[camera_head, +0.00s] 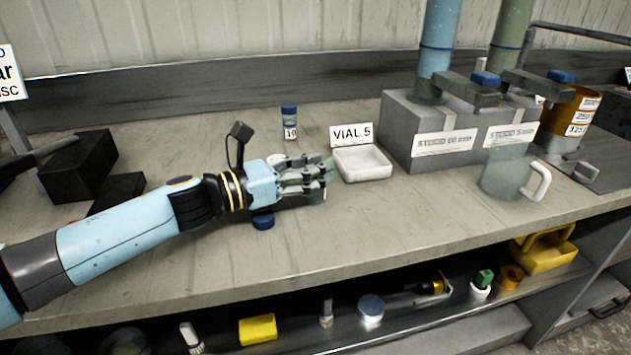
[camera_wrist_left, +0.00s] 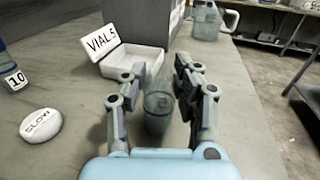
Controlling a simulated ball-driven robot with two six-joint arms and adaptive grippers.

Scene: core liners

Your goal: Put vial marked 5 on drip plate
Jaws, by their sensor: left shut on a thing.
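My left gripper (camera_head: 318,178) reaches over the bench from the left. In the left wrist view its fingers (camera_wrist_left: 157,92) are shut on a clear glass vial (camera_wrist_left: 158,108); no number on it can be read. In the head view the fingers mostly hide this vial. The white square drip plate (camera_head: 362,176) lies just right of and beyond the fingertips, with a "VIAL 5" sign (camera_head: 351,135) at its back edge. The plate also shows ahead of the fingers in the left wrist view (camera_wrist_left: 148,58). The plate looks empty. My right gripper is out of view.
A blue-capped vial marked 10 (camera_head: 289,122) stands behind the gripper. A white round piece (camera_wrist_left: 40,124) lies left of the fingers. A grey block (camera_head: 400,140) and a clear jug (camera_head: 505,175) stand right of the plate.

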